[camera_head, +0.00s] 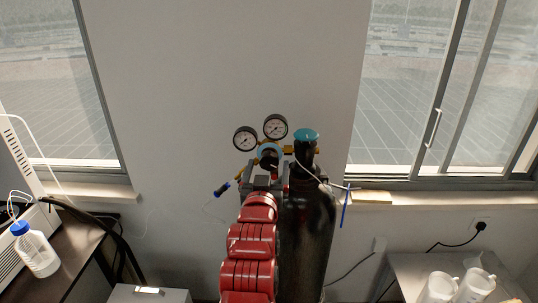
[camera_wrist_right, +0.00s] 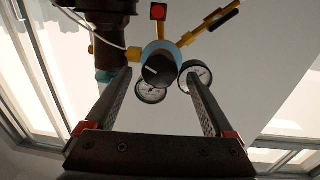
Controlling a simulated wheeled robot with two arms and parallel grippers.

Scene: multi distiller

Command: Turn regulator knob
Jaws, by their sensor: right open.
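The regulator knob (camera_wrist_right: 158,70) is black and round with a pale mark, set in front of a light blue regulator body (camera_wrist_right: 152,48). In the head view the knob (camera_head: 268,162) is partly hidden by my gripper. My right gripper (camera_head: 266,178) is at the front of the regulator, just below the gauges. In the right wrist view my right gripper (camera_wrist_right: 159,78) is open, with one finger to each side of the knob. I see no clear contact between the fingers and the knob. My left gripper is not in view.
Two round gauges (camera_head: 245,138) (camera_head: 275,127) sit close above the gripper. A tall black gas cylinder (camera_head: 308,235) with a blue top stands right of my arm. A bottle (camera_head: 38,252) is at the left, two white jugs (camera_head: 440,288) at the lower right. A wall is behind.

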